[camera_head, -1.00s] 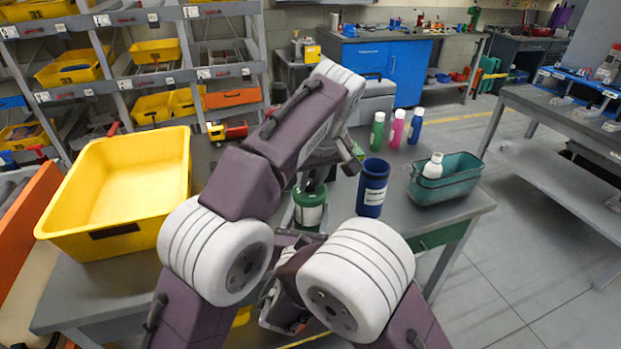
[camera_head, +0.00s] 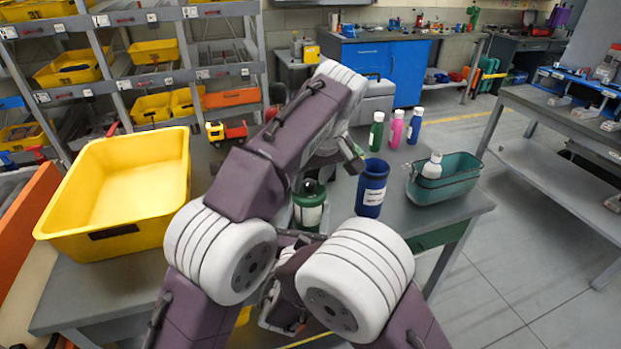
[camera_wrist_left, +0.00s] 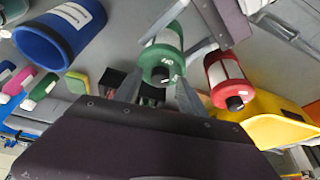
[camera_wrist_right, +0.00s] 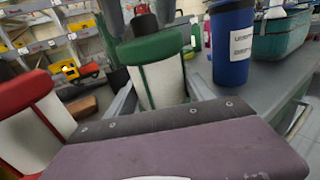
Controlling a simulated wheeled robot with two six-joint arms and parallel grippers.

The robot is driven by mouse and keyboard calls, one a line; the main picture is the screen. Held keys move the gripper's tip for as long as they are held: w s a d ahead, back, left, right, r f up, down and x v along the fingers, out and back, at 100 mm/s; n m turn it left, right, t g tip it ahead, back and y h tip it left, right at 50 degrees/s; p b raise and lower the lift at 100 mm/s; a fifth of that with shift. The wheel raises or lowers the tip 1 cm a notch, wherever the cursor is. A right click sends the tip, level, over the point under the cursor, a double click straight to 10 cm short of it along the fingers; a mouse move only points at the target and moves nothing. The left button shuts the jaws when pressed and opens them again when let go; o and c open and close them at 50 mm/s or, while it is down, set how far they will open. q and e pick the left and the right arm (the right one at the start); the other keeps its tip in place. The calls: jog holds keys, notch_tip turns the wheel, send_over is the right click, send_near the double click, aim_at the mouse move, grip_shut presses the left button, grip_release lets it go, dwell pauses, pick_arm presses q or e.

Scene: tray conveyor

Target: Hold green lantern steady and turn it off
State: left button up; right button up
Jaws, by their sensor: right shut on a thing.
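The green lantern (camera_head: 308,210) stands upright on the bench, with a white band and a dark knob on its green cap. It shows in the left wrist view (camera_wrist_left: 163,62) and the right wrist view (camera_wrist_right: 160,58). My right gripper (camera_wrist_right: 162,95) is shut on the lantern's body, one finger on each side. In the head view my arms hide most of it. My left gripper (camera_wrist_left: 158,90) is open above the lantern's cap, its fingers apart on either side of the knob. I cannot tell whether the lantern is lit.
A red lantern (camera_wrist_left: 230,80) stands close beside the green one. A blue cup (camera_head: 371,188) is to its right, with a teal basket (camera_head: 470,180) beyond. Several bottles stand behind. A large yellow tub (camera_head: 120,190) fills the bench's left. A toy truck (camera_head: 228,131) sits at the back.

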pick_arm(q)
jog(key=shift+s+r, duration=0.1)
jog(key=shift+r, duration=0.25)
jog(key=s+d, duration=0.5)
jog(key=s, duration=0.6)
jog(key=shift+s+r, duration=0.15)
jog(key=shift+r, duration=0.05)
